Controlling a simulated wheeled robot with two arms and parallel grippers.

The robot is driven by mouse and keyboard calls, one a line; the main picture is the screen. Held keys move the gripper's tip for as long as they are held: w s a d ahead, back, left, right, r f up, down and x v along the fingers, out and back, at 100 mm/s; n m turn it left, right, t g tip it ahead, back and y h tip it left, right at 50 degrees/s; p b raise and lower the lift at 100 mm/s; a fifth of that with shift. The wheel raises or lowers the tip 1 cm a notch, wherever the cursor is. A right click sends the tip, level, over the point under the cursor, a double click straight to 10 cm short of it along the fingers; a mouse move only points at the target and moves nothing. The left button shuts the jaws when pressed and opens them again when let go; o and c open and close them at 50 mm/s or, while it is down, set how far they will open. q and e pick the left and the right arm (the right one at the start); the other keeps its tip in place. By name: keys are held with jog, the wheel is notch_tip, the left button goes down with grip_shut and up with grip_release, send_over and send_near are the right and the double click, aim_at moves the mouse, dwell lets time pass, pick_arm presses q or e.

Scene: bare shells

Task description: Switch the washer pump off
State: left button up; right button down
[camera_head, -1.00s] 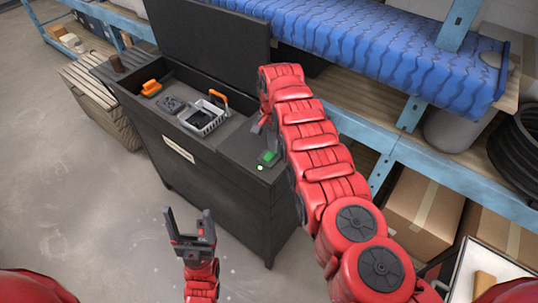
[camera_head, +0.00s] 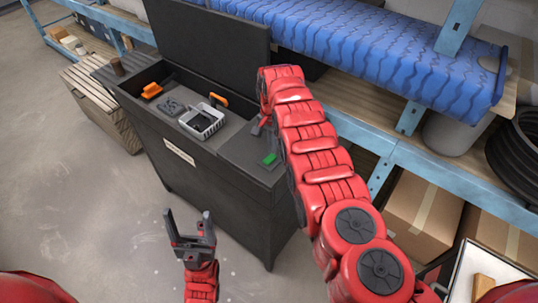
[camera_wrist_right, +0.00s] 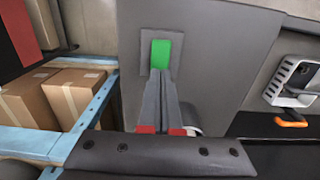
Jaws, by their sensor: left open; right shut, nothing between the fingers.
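The washer is a dark grey cabinet (camera_head: 240,190) with its lid (camera_head: 212,38) raised. A green switch (camera_head: 270,159) sits on the flat top at its right end. It also shows in the right wrist view (camera_wrist_right: 161,53) on a grey plate, its lower part hidden behind my fingertips. My right gripper (camera_wrist_right: 160,76) is shut and empty, its tips at the lower edge of the switch; I cannot tell whether they touch it. In the head view my right arm partly hides this gripper. My left gripper (camera_head: 190,218) is open and empty, in front of the cabinet.
A white basket (camera_head: 203,122), a dark part (camera_head: 171,106) and orange-handled tools (camera_head: 152,90) lie in the washer's basin. Blue shelving (camera_head: 440,165) with a blue roll (camera_head: 370,50) stands behind and right. Cardboard boxes (camera_head: 424,209) stand below.

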aim_at(272, 156)
notch_tip(272, 156, up, 5)
jog(key=p, duration=0.3)
dwell(0.6)
